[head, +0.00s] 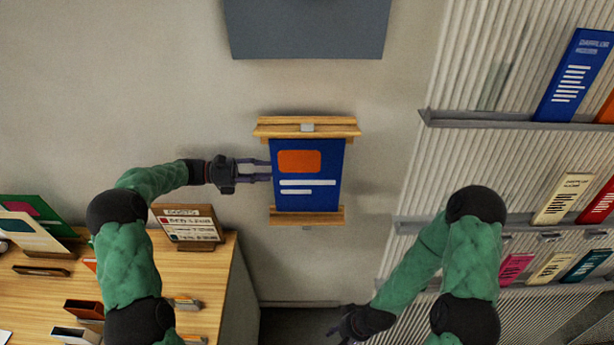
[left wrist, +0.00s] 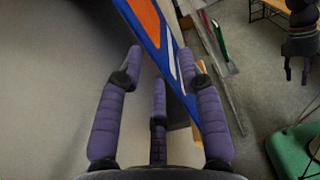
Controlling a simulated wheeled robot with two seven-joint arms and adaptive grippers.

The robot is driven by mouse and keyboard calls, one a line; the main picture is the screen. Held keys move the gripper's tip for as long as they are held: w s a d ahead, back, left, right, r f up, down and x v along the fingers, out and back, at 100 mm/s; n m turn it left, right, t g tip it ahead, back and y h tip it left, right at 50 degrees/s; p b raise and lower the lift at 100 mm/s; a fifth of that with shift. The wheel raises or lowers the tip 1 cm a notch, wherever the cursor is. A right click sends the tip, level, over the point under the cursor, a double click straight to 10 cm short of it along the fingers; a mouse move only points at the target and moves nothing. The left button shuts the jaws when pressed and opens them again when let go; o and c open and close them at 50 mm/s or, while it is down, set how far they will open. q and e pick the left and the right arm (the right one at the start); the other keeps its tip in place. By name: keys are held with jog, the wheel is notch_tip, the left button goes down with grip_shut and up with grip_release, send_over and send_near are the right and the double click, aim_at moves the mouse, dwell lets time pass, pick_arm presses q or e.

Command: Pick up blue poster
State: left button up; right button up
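The blue poster (head: 308,198) has an orange block and white lines. It hangs upright between two wooden rails on the wall, the upper rail (head: 307,127) and the lower rail (head: 307,216). My left gripper (head: 268,170) is at its left edge, fingers pointing right. In the left wrist view the poster (left wrist: 146,20) slants past the spread purple fingers (left wrist: 162,65), which look open; contact is not clear. My right gripper (head: 340,332) is low, away from the poster; in the left wrist view its fingers (left wrist: 296,72) are apart and empty.
A wooden desk (head: 210,265) at left holds a framed sign (head: 190,225) and several cards and boxes. A ribbed wall at right carries shelves (head: 520,122) with several books or cards. A grey panel (head: 307,28) is above the poster. Wall around the poster is clear.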

aim_at(288, 173)
pick_arm(q)
jog(key=d, duration=0.2)
jog(key=d+p, duration=0.1)
jog(key=d, duration=0.1)
jog(key=d+p, duration=0.1)
jog(key=d, duration=0.1)
jog(key=shift+w+d+f, duration=0.25)
jog(key=shift+w+d, duration=0.05)
jog(key=shift+w, duration=0.05)
jog(key=shift+d+p, duration=0.35)
jog(key=shift+d, duration=0.15)
jog(key=shift+a+f, duration=0.1)
grip_shut()
